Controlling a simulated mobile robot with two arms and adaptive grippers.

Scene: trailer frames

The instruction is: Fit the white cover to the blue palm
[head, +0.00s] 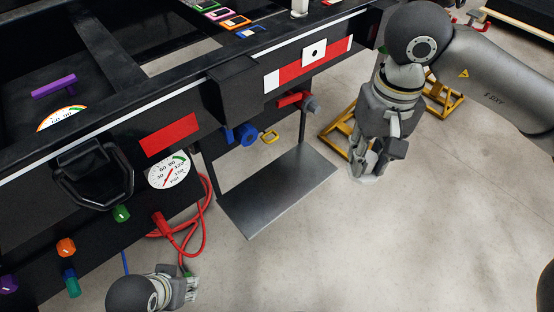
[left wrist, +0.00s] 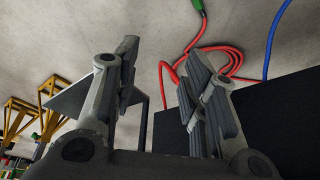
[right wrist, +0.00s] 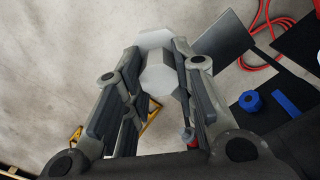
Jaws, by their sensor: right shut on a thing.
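The white cover (right wrist: 158,72), a pale many-sided piece, is between the fingers of my right gripper (right wrist: 155,58). In the head view only a pale edge of the cover (head: 364,178) shows below my right gripper (head: 362,165), which is shut on it. The blue palm (head: 246,134) is mounted under the trailer frame, left of my right gripper and well apart from it. It also shows in the right wrist view (right wrist: 251,101), outside the fingers. My left gripper (head: 190,286) is low at the bottom of the head view; its fingers (left wrist: 163,58) are apart and empty.
A grey metal plate (head: 280,190) hangs below the frame, near the blue palm. A red part (head: 290,98) sits to the palm's right. Red cable (head: 200,225) hangs at left. A yellow stand (head: 338,132) is behind my right gripper. The floor in front is clear.

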